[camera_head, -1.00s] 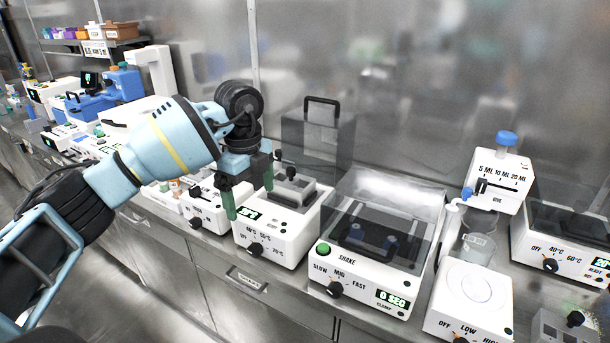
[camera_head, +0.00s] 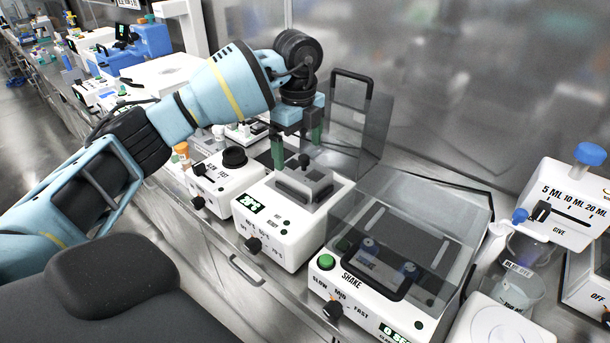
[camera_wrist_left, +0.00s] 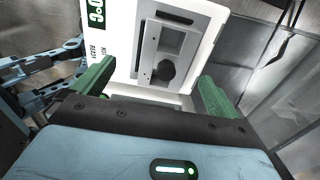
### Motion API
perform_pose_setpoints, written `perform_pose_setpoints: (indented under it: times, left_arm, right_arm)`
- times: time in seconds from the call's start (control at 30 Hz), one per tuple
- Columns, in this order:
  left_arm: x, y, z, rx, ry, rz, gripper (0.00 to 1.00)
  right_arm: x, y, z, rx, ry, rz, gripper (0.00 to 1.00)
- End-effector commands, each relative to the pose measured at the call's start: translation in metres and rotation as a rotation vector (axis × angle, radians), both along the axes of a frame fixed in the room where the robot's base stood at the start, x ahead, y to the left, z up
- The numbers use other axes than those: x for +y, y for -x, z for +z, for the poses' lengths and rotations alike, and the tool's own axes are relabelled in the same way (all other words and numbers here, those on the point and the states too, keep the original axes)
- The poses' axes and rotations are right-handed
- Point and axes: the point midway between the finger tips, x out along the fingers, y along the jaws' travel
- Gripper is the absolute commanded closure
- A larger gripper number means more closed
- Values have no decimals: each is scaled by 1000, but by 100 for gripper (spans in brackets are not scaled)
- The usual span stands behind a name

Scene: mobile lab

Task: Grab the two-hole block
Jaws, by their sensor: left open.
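A grey block (camera_head: 307,185) with a black knob on top sits in the well of a white heater (camera_head: 290,222) with a green display. I take it for the two-hole block, but I cannot make out its holes. My left gripper (camera_head: 297,146) is open and empty above the block, with its green fingers pointing down to either side of the knob. In the left wrist view the block (camera_wrist_left: 172,42) and its dark knob lie ahead, between the open green fingers (camera_wrist_left: 150,88). My right gripper is not in view.
A shaker (camera_head: 375,285) with a clear lid stands close to the heater's right. A clear panel with a black handle (camera_head: 351,85) stands behind. A stirrer with a black knob (camera_head: 228,175) stands at the left. A beaker (camera_head: 520,268) is at the far right.

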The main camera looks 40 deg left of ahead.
Motion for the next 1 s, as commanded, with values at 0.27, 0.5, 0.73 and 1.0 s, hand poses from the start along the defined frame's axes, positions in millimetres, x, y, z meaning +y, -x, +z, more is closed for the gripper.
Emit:
perform_pose_setpoints:
  times: [0.27,0.5,0.73,1.0]
  left_arm:
    - [-1,-1,-15,0,0,0,2]
    - [-7,-7,-44,3,0,-1,2]
    - [-6,-7,-64,0,0,-1,2]
    - [-6,-7,-65,-1,0,-1,6]
  right_arm:
    - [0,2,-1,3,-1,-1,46]
    - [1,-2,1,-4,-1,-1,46]
    - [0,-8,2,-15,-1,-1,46]
    - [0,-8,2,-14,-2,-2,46]
